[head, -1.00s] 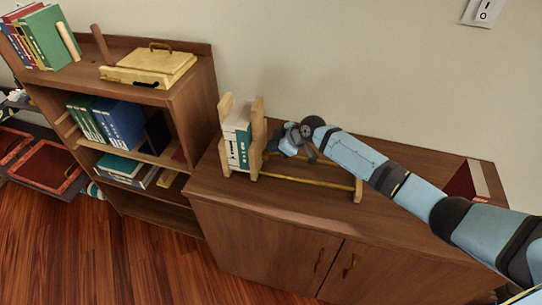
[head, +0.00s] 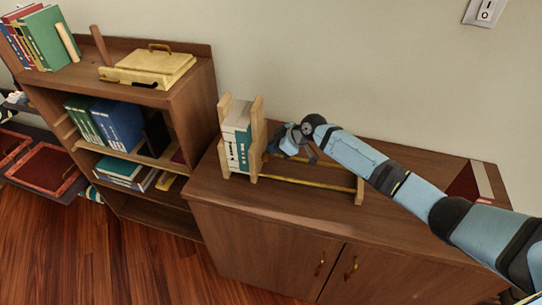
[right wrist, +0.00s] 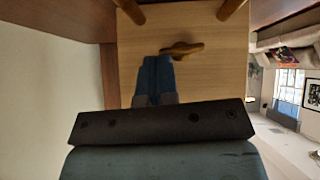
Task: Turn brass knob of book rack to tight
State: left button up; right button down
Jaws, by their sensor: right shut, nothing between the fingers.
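The book rack (head: 305,183) stands on the low cabinet, with wooden end plates and brass-coloured rails. White and teal books (head: 236,145) stand upright between its two left plates. My right gripper (head: 277,148) is at the right face of the inner plate (head: 258,125). In the right wrist view, the brass knob (right wrist: 183,49) sits on the pale wooden plate (right wrist: 215,72). My right gripper's blue fingers (right wrist: 157,70) are shut together with nothing between them, just beside the knob's left part. I cannot tell whether they touch it. My left gripper is not in view.
The low cabinet top (head: 420,205) is clear in front of the rack. A dark red book (head: 467,185) stands at its right end. A taller bookshelf (head: 185,105) with books and a yellow case (head: 150,68) stands at the left. The wall is close behind.

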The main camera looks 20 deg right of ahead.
jog(key=shift+r, duration=0.15)
dwell(0.3)
jog(key=shift+r+p, duration=0.55)
jog(key=shift+r, duration=0.15)
